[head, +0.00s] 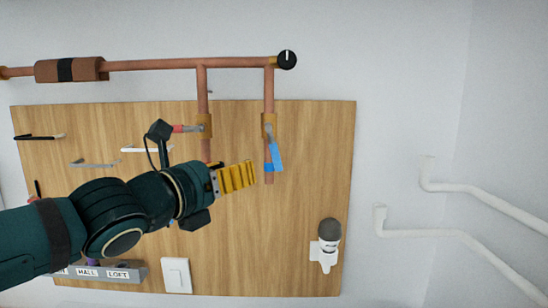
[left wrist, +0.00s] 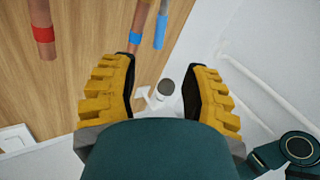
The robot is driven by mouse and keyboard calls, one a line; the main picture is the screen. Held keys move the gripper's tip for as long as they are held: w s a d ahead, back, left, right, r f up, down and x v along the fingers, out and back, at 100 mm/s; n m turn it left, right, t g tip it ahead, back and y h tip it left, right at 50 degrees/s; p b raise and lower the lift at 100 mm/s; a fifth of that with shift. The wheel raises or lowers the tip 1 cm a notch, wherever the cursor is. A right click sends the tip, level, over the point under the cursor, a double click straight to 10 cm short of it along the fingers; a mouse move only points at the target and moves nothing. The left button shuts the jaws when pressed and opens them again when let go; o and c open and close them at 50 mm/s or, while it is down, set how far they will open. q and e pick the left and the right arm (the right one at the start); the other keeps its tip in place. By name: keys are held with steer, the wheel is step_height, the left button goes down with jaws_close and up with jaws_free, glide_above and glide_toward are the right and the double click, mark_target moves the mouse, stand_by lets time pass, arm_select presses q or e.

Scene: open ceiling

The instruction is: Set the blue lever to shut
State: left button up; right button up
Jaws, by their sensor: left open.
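The blue lever (head: 276,155) hangs from a brass valve (head: 268,122) on the right-hand vertical copper pipe. Its handle points down, nearly along the pipe and slightly to the right. A blue band (head: 268,168) marks that pipe. My left gripper (head: 256,173) is open, its yellow fingers just left of and below the lever's lower end in the head view. In the left wrist view, the open fingers (left wrist: 161,68) have nothing between them that they hold, and the lever (left wrist: 161,30) shows beyond them near the top edge. My right gripper is not in view.
A red lever (head: 186,128) sits on the neighbouring pipe, close above my left wrist. A grey-topped white fixture (head: 328,241) is at the board's lower right, and a white switch (head: 176,275) at its lower edge.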

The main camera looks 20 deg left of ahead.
mark_target(273, 158)
arm_select(q)
steer(key=b+x, duration=0.1)
steer(key=x, duration=1.2)
steer(key=shift+d+f, duration=0.1)
steer(key=shift+f, duration=0.05)
jaws_close()
